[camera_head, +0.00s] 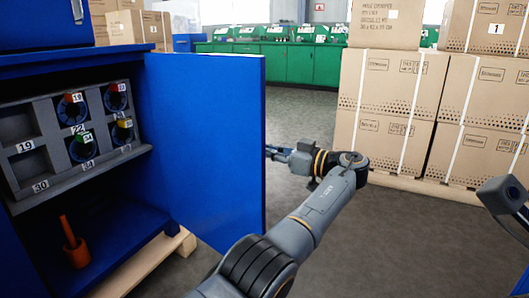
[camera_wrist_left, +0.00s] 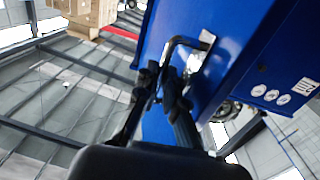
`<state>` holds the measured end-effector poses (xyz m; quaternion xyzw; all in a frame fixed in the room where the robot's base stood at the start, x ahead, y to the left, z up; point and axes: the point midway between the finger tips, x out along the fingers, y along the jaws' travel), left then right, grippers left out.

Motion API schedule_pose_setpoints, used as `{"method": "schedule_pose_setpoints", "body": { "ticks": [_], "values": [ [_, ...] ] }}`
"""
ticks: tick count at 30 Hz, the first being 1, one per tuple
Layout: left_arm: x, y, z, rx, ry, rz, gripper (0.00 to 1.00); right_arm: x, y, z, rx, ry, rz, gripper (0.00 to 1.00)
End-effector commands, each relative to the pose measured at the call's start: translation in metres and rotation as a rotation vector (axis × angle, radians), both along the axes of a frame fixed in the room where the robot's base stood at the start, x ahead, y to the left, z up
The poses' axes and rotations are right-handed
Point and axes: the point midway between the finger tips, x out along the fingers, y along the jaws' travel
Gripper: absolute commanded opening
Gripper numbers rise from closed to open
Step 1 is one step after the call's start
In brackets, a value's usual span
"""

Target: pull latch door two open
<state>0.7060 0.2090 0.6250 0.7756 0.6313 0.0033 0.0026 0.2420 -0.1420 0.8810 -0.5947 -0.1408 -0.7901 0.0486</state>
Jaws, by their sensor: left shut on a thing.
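The blue latch door (camera_head: 205,140) stands swung out from the cabinet, with a wide opening beside it. In the left wrist view, the blue door (camera_wrist_left: 158,25) carries a dark bent handle (camera_wrist_left: 185,41) on its outer face. My left gripper (camera_wrist_left: 161,82) is shut on this handle, one finger on each side of it. In the head view, my left arm reaches around the door's free edge, and the door hides the fingertips and handle. My right gripper is not in view.
Inside the blue cabinet, a grey numbered rack (camera_head: 60,176) holds several round parts, and an orange item (camera_head: 75,250) stands on the bottom shelf. Stacked cartons (camera_head: 388,90) fill the right. Green cabinets (camera_head: 300,63) stand at the back. Grey floor (camera_head: 312,125) lies clear beyond the door.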

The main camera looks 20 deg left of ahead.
Motion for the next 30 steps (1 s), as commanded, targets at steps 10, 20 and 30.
{"method": "schedule_pose_setpoints", "body": {
  "ticks": [10,20,30],
  "values": [
    [0.001,0.0058,0.0014,0.003,-0.001,0.007,0.0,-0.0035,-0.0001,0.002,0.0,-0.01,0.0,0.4],
    [0.0008,0.006,0.0014,0.003,-0.001,0.008,0.18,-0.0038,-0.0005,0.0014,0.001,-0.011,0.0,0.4],
    [0.0006,0.003,0.0003,0.001,0.001,0.004,0.31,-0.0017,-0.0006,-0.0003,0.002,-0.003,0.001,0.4]
  ]
}}
